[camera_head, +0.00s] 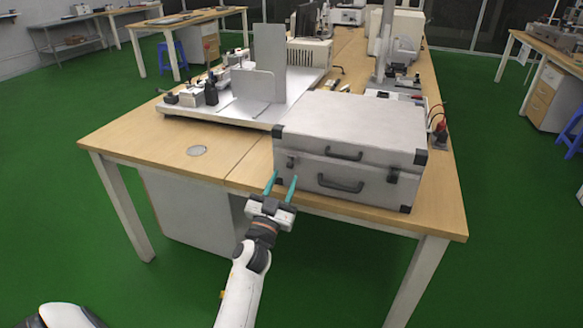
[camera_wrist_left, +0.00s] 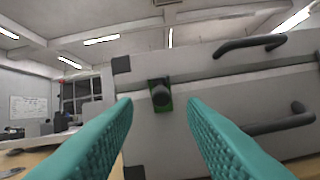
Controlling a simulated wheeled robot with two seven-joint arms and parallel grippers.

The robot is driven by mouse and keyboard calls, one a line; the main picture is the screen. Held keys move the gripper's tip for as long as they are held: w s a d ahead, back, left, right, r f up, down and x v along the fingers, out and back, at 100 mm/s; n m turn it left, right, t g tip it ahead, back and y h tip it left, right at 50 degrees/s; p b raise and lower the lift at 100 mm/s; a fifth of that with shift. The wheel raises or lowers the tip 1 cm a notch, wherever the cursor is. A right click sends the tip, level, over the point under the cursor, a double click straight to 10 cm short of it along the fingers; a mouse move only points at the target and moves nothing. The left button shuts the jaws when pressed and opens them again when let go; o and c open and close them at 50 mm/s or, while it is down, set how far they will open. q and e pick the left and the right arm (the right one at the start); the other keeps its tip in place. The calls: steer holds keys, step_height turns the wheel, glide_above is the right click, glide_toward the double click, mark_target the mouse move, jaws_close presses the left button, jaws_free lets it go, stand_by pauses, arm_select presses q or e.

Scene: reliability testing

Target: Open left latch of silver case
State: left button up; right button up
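The silver case (camera_head: 356,128) lies shut on the front of the wooden table, with black corners and two dark handles on its front. Its left latch (camera_head: 291,163) is on the front near the left edge. In the left wrist view the latch (camera_wrist_left: 160,94) shows as a dark knob on a green-edged plate. My left gripper (camera_head: 281,184) is open and empty in front of the case's left end. In the left wrist view its teal fingers (camera_wrist_left: 160,118) stand either side of the latch, apart from it. The right latch (camera_head: 392,176) shows too. My right gripper is not in view.
A white plate fixture (camera_head: 258,88) stands behind the case's left end. Red and black tools (camera_head: 438,127) lie right of the case. Green floor is open in front.

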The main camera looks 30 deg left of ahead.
mark_target(290, 167)
arm_select(q)
steer(key=x, duration=0.5)
steer(key=c, duration=0.8)
steer(key=shift+o, duration=0.2)
steer(key=shift+f, duration=0.1)
